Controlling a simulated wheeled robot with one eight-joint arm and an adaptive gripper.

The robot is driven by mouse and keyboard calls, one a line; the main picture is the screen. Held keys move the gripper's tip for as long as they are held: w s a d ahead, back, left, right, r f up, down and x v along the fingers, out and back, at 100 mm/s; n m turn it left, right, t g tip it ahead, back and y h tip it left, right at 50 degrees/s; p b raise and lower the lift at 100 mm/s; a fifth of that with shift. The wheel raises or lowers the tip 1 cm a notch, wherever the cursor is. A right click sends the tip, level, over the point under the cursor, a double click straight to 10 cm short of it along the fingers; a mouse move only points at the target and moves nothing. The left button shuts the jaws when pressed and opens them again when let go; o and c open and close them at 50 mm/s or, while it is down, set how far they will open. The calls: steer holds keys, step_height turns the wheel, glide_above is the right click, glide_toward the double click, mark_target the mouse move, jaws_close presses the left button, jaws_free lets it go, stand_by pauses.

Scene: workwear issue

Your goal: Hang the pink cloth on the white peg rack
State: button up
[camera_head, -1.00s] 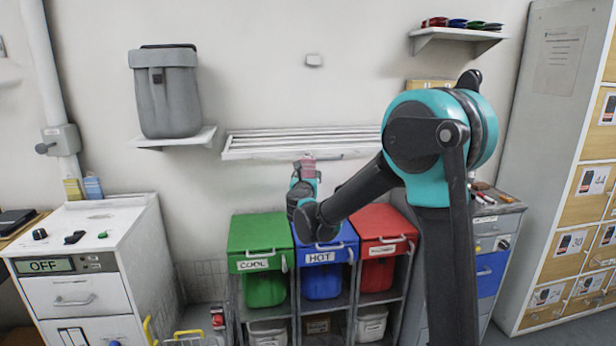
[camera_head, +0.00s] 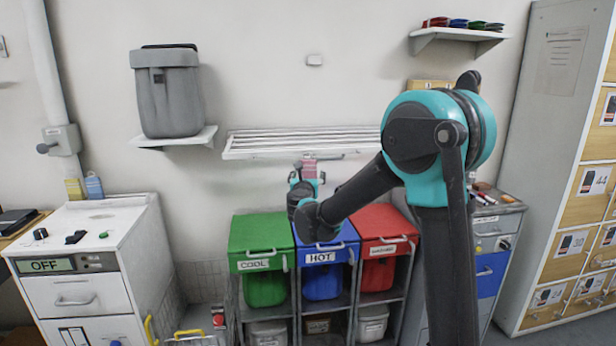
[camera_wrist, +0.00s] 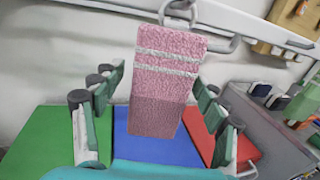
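The pink cloth (camera_wrist: 168,75) has two pale stripes and a ring (camera_wrist: 178,10) at its top. In the wrist view it hangs upright, with its ring close to a grey peg or bar of the white peg rack (camera_wrist: 250,18); I cannot tell for sure that the ring is around it. My gripper (camera_wrist: 160,85) is open, its fingers apart on both sides of the cloth with gaps between. In the head view the cloth (camera_head: 308,167) is a small pink patch just below the rack (camera_head: 290,150), above my gripper (camera_head: 304,184).
Green (camera_head: 258,233), blue (camera_head: 322,235) and red (camera_head: 382,225) lidded bins stand below the rack. A grey container (camera_head: 168,95) sits on a wall shelf to the left. A drawer cabinet (camera_head: 500,215) and tall lockers (camera_head: 555,110) stand on the right.

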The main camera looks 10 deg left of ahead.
steer(key=s+d+r+n+y, duration=0.1)
steer(key=s+d+n+y, duration=0.15)
steer(key=s+n, duration=0.5)
steer(key=s+d+r+n+y, duration=0.1)
steer(key=s+n+y, duration=0.3)
steer(key=s+n, duration=0.35)
steer(key=s+d+f+n+g+h, duration=0.7)
steer(key=s+d+f+n+g, duration=0.6)
steer(key=s+d+f+n, duration=0.7)
steer(key=s+d+f, duration=0.5)
steer(key=d+f, duration=0.1)
steer(key=f, duration=0.2)
steer(key=shift+s+d+f+n+g, duration=0.2)
steer(key=shift+s+f+n+g, duration=0.05)
steer(key=shift+s+n+g, duration=0.15)
stand_by(1.2)
